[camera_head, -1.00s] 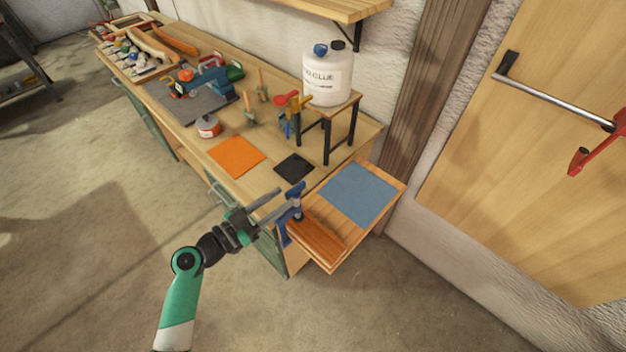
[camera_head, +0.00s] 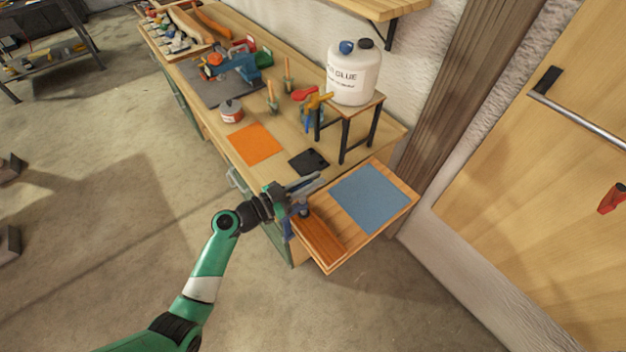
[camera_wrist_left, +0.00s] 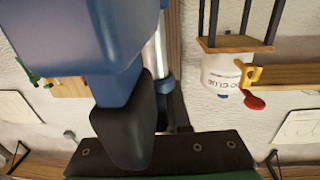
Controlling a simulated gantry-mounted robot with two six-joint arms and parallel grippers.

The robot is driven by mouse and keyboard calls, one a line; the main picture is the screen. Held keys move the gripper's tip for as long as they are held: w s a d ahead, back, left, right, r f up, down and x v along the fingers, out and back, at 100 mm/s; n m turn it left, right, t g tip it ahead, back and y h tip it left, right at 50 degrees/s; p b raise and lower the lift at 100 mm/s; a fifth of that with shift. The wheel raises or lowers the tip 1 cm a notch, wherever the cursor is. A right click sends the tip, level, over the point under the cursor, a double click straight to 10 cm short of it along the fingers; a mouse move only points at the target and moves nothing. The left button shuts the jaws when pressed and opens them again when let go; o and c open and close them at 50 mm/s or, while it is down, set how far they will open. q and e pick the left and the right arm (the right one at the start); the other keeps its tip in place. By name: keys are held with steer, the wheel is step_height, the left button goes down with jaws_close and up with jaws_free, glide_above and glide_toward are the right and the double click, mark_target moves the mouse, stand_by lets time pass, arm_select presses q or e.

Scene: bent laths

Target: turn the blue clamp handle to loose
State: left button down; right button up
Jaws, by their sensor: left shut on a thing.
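The blue clamp (camera_head: 289,225) sits at the left edge of the wooden board, by the stack of reddish-brown laths (camera_head: 320,238). My left gripper (camera_head: 298,200) is at the top of this clamp, shut on its handle; the fingers largely hide the handle. In the left wrist view a large blue part (camera_wrist_left: 75,40) fills the upper left, close to the lens, with a dark finger (camera_wrist_left: 125,125) below it. A shiny metal bar (camera_wrist_left: 162,50) stands beside it. The handle's turn angle cannot be told. My right gripper is not in view.
A blue mat (camera_head: 370,198) lies on the board (camera_head: 325,268). Orange (camera_head: 254,144) and black (camera_head: 309,161) mats lie on the bench. A glue jug (camera_head: 354,75) stands on a small stand, with yellow and red clamps (camera_head: 312,100) beside it. Open floor lies left.

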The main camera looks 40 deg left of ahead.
arm_select(q)
steer(key=shift+n+y, duration=0.4)
steer(key=shift+y, duration=0.2)
steer(key=shift+f+y, duration=0.1)
steer(key=shift+y, duration=0.2)
steer(key=shift+w+a+n+y+p, duration=0.1)
steer(key=shift+a+n+y+p, duration=0.1)
steer(key=shift+n+y+p, duration=0.5)
steer(key=n+g+y+p, duration=0.1)
steer(key=n+y+p, duration=0.2)
steer(key=y, duration=0.1)
steer(key=a+n+g+y+p, duration=0.1)
steer(key=n+y+p, duration=0.2)
steer(key=y+p, duration=0.1)
steer(key=a+n+g+y+p, duration=0.1)
steer(key=n+y+p, duration=0.2)
steer(key=y, duration=0.2)
steer(key=shift+s+a+g+y, duration=0.1)
steer(key=shift+s+g+y, duration=0.2)
steer(key=shift+g, duration=0.1)
steer(key=shift+s+a+n+g+y+b, duration=0.2)
steer(key=shift+s+n+g+y+b, duration=0.15)
steer(key=shift+n+g+y+b, duration=1.2)
steer(key=shift+s+a+n+g+y+b, duration=0.35)
steer(key=shift+n+g+b, duration=0.75)
steer(key=shift+g+b, duration=1.1)
steer(key=shift+s+a+n+g+y+b, duration=0.1)
steer(key=shift+s+n+g+y+b, duration=0.2)
steer(key=shift+n+g+y+b, duration=1.5)
